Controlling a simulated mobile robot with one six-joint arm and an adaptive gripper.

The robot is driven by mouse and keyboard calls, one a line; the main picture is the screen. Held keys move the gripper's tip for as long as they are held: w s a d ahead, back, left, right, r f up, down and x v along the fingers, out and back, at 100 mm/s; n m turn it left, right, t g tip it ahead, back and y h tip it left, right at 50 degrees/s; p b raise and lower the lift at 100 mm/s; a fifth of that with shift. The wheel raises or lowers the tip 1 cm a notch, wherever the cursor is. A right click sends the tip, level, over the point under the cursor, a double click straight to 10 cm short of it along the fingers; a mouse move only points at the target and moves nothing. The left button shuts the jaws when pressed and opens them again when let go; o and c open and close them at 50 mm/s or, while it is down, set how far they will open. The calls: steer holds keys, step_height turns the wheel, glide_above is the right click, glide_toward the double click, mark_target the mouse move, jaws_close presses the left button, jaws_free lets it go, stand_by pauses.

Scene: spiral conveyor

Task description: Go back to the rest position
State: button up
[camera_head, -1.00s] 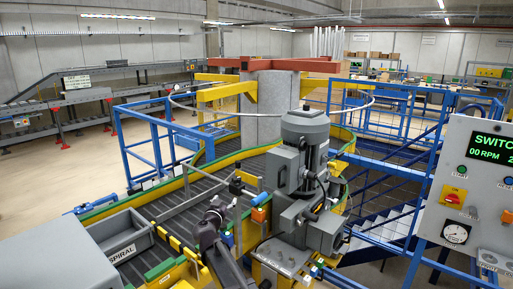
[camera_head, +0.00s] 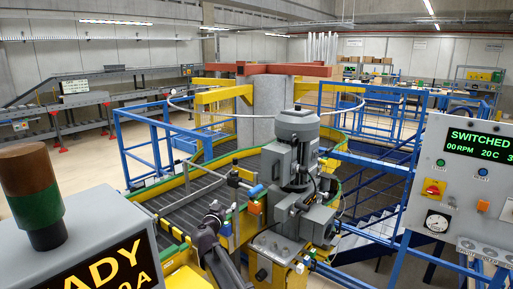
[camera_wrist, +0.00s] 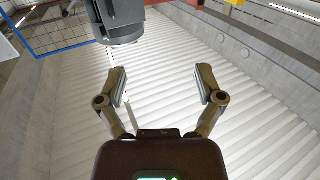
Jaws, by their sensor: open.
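In the wrist view my gripper (camera_wrist: 162,86) has its two fingers spread wide, with nothing between them. Behind the fingers is a pale ribbed surface, and part of a grey cylindrical machine body (camera_wrist: 120,22) is at the top. In the head view a dark jointed arm part, which looks like mine, rises from the bottom edge in front of the conveyor. The fingertips cannot be made out there. The grey motor and gearbox (camera_head: 297,150) stand close to the right of this arm part.
The spiral conveyor (camera_head: 185,212) curves around a concrete column (camera_head: 268,112). A control panel (camera_head: 465,185) reading "SWITCHED" and "00 RPM" stands at right. A stack light (camera_head: 32,190) and a lit display (camera_head: 105,270) are close at left. Blue railings (camera_head: 160,145) surround the conveyor.

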steer(key=s+d+f+g+h, duration=0.1)
steer(key=s+d+f+g, duration=0.25)
steer(key=d, duration=0.45)
steer(key=s+d+f+m+g+h, duration=0.1)
steer(key=s+d+f+g, duration=0.3)
steer(key=d, duration=0.4)
steer(key=s+d+f+g+h, duration=0.1)
steer(key=s+d+f+g, duration=0.3)
steer(key=d, duration=0.4)
steer(key=s+d+f+n+g+y, duration=0.2)
steer(key=s+f+y, duration=0.1)
steer(key=s, duration=0.6)
steer(key=s+d+f+n+g+y, duration=0.1)
steer(key=s+d+f+g+y, duration=0.2)
steer(key=s, duration=0.6)
steer(key=shift+d+f+n+g+y, duration=0.15)
steer(key=shift+f+n+g+y, duration=0.25)
steer(key=shift+f+y, duration=0.25)
